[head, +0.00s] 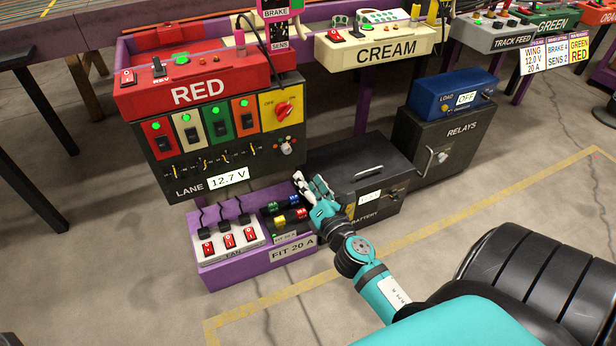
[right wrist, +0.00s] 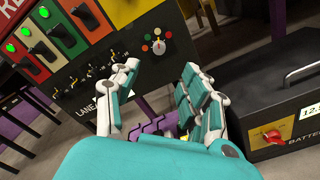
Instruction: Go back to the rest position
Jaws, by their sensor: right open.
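My right gripper (head: 309,181) is open and empty in the head view, in front of the black battery box (head: 375,172) and by the right end of the purple fuse tray (head: 240,282). In the right wrist view the right gripper (right wrist: 160,70) has its two teal and white fingers apart, with nothing between them. The lane panel (right wrist: 105,75) stands beyond the fingers and the battery box (right wrist: 290,105) is to their right. I cannot tell whether the gripper touches the tray. My left gripper is not in view.
The RED control box (head: 195,92) sits above the lane panel, which reads 12.7 V. The fan switch unit (head: 228,240) and coloured fuses (head: 280,220) sit in the tray. The relays box (head: 430,150) with a blue load unit (head: 452,95) stands right. Bare floor (head: 480,200) lies at the right.

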